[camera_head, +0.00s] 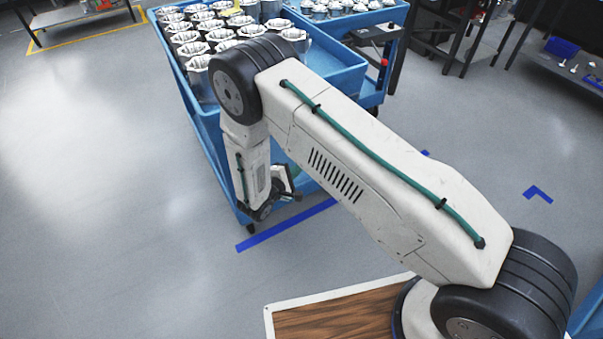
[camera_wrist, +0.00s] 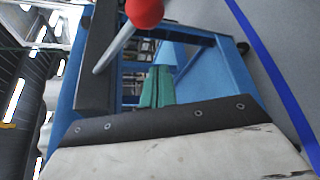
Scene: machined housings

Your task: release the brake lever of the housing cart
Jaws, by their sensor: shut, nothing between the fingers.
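The housing cart (camera_head: 207,125) is blue, with rows of metal housings (camera_head: 195,48) on its top. In the wrist view, a red ball knob (camera_wrist: 145,12) sits on a grey lever rod (camera_wrist: 116,50) at the top, beside a dark bar. I take this as the brake lever; in the head view my arm hides that area. My gripper (camera_head: 294,180) is low beside the cart's near side. In the wrist view, the green fingers of my gripper (camera_wrist: 157,86) are together and empty. The red knob is apart from them, farther up the picture.
Blue floor tape (camera_head: 288,225) runs by the cart's near end. A second blue cart (camera_head: 371,85) with a red knob (camera_head: 384,62) stands behind at the right. Dark benches are at the back right. The grey floor at the left is clear.

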